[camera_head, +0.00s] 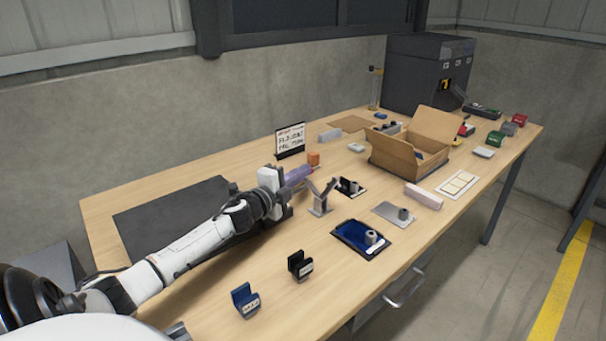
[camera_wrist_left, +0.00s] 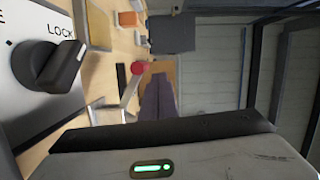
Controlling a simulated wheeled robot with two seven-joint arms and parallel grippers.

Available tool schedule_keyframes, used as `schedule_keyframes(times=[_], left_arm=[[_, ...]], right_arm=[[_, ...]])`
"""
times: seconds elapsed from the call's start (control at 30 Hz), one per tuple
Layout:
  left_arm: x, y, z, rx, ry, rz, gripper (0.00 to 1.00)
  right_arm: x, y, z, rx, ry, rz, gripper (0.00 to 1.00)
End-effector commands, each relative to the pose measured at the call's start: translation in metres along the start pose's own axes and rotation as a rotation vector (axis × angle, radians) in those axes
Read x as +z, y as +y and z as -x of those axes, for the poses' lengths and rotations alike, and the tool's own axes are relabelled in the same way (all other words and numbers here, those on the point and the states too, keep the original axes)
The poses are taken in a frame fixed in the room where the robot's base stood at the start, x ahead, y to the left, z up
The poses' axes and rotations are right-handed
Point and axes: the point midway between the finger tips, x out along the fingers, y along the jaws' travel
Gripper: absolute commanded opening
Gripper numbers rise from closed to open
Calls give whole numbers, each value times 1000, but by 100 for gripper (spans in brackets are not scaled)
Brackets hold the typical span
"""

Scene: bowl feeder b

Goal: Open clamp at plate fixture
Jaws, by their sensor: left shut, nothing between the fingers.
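A grey clamp-like stand with slanted arms (camera_head: 319,207) stands on the table in the middle of the head view. In the left wrist view, a lever with a red ball end (camera_wrist_left: 137,69) rises from a pale metal frame; it appears to be the same clamp. My left gripper (camera_head: 308,172) reaches in from the left, low over the table, just behind and left of the stand. Its purple fingers are shut and empty, and show beside the lever in the left wrist view (camera_wrist_left: 158,98). I cannot tell if they touch it. My right gripper is not in view.
A blue tray (camera_head: 345,240) and a grey plate (camera_head: 386,210) lie to the right of the stand. A black knob marked LOCK (camera_wrist_left: 50,65) is close in the left wrist view.

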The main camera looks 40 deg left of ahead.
Motion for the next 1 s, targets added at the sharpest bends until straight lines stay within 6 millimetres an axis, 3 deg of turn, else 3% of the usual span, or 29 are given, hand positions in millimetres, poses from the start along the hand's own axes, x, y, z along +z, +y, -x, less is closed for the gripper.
schedule_keyframes(times=[0.57, 1.0], left_arm=[[0, -5, 0, -1, 1, -2, 0], [-8, -81, 2, -1, 3, -5, 0]], right_arm=[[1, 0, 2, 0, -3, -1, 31], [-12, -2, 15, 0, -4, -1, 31]])
